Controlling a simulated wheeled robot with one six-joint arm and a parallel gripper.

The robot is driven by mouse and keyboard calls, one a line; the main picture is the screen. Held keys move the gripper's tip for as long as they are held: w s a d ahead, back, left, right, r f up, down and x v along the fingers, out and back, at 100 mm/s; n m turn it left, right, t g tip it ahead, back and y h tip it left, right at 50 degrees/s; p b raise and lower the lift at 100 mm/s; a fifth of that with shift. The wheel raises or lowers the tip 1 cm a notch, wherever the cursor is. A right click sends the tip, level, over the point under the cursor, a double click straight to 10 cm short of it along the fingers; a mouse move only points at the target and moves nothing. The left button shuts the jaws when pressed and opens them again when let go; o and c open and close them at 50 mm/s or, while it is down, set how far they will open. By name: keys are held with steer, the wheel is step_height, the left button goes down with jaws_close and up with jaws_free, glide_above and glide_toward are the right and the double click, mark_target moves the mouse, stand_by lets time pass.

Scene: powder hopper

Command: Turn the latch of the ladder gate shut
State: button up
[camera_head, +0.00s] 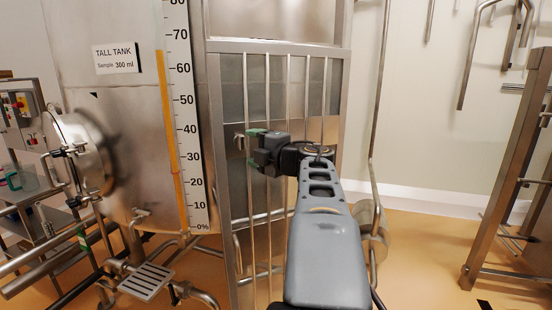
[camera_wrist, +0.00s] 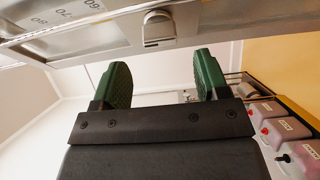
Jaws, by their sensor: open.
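The ladder gate (camera_head: 278,46) is a tall metal frame with vertical bars, standing in the middle of the head view. A small metal latch (camera_head: 239,142) is at its left side, just left of my gripper (camera_head: 256,148). In the wrist view, the latch (camera_wrist: 157,29) is a rounded metal piece on a metal bar. My gripper (camera_wrist: 161,78) is open there, its two green fingers apart with nothing between them. The latch lies beyond the fingertips, roughly in line with the gap. Whether it is turned shut, I cannot tell.
The tall tank (camera_head: 110,80) with its percent scale (camera_head: 186,110) stands left of the gate. Pipes and a small grated step (camera_head: 145,281) are low at the left. A metal frame (camera_head: 510,170) stands at the right. Open floor (camera_head: 425,250) lies between it and the gate.

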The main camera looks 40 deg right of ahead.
steer(key=s+b, duration=0.1)
steer(key=s, duration=0.8)
steer(key=shift+d+b, duration=0.2)
steer(key=shift+b, duration=0.15)
